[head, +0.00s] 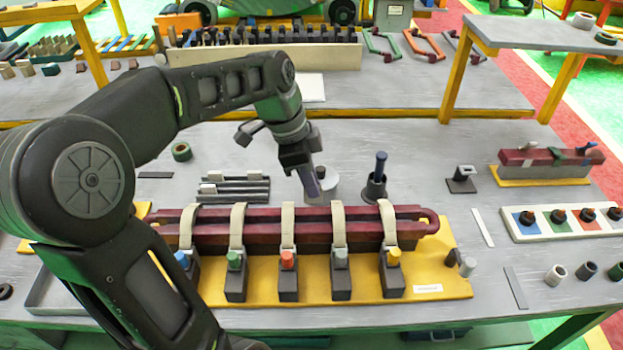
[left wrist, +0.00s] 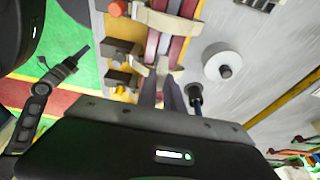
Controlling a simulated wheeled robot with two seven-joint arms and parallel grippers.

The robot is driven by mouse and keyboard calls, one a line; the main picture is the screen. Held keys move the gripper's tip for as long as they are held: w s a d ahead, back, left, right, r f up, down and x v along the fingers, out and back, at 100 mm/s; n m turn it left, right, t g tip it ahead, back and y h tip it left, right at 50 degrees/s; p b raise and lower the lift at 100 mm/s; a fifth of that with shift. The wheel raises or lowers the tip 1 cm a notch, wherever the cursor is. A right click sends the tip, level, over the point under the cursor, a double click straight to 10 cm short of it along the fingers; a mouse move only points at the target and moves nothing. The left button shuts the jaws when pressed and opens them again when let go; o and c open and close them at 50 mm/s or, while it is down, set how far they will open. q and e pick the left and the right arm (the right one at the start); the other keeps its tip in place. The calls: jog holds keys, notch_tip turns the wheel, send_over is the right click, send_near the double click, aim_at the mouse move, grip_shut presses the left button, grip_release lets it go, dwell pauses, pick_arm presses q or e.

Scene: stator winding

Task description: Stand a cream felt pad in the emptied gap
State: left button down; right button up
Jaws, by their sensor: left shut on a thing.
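My left gripper (head: 312,190) points down just behind the dark red coil (head: 425,226), in front of the white roll. In the left wrist view my gripper (left wrist: 162,92) has its fingers close together. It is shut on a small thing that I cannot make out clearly. Cream straps (head: 338,220) wrap the coil, and a pale patch by the fingertips may be a strap or a felt pad. Small cream pieces (head: 209,188) lie on a dark rack (head: 235,198) at the left. I cannot pick out the emptied gap.
The coil rests on a yellow base (head: 435,275) with several dark clamp blocks and coloured knobs. The white roll (left wrist: 223,66) stands behind it. A blue-handled tool (head: 380,165) stands in a dark holder to the right. The table (head: 420,145) is clear farther back.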

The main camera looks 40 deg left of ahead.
aim_at(308, 202)
pick_arm(q)
jog(key=shift+f, duration=0.1)
jog(key=shift+f+b, duration=2.95)
jog(key=shift+f, duration=0.9)
jog(key=c, duration=1.4)
grip_release()
jog(key=shift+r, duration=0.1)
jog(key=v, duration=0.7)
jog(key=shift+r+b, duration=0.3)
